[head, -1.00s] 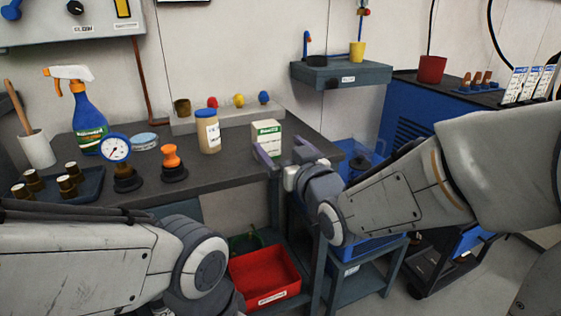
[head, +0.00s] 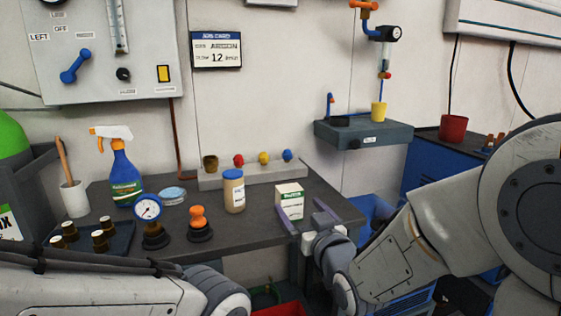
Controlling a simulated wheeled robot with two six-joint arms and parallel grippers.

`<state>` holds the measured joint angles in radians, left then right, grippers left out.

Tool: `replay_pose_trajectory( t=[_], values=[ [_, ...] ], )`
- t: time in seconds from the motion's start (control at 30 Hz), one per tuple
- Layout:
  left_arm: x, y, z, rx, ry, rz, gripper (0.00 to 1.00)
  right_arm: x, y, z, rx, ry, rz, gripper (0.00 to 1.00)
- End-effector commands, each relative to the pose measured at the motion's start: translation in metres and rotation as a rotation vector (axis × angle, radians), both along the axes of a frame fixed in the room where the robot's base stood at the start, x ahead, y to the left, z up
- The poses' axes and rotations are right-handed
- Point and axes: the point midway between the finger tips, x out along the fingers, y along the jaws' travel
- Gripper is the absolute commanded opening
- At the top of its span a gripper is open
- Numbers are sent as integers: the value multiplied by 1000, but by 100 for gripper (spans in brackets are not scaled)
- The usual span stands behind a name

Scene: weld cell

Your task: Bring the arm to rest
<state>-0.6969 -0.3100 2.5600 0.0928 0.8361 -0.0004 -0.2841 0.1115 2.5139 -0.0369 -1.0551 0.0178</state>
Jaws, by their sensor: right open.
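My right gripper (head: 305,215) is open at the right front of the dark workbench (head: 250,228). Its two purple-grey fingers point away from me, toward a white and green box (head: 290,202) on the bench. The fingers overlap the lower part of the box in the picture; I cannot tell whether they touch it. My left arm (head: 110,290) lies across the lower left, and its gripper is out of the frame.
On the bench stand a jar (head: 233,192), an orange-knobbed part (head: 199,222), a gauge (head: 148,208), a spray bottle (head: 124,178) and a tray of brass fittings (head: 118,238). A wall shelf (head: 362,134) holds a yellow cup (head: 379,110). A red bin (head: 280,309) sits below.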

Motion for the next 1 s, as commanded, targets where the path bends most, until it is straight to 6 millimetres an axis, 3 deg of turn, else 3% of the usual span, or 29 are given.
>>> replay_pose_trajectory(
  t=[0.03,0.27,0.7,1.0],
  values=[
    [0,0,14,0,0,0,95,2,1,5,-2,6,0,100],
    [0,0,45,0,0,0,95,9,3,4,-2,6,-1,100],
    [0,0,57,0,0,0,95,81,26,0,0,0,-1,100],
    [0,0,57,0,0,0,95,95,31,-4,0,0,-1,100]
  ],
)
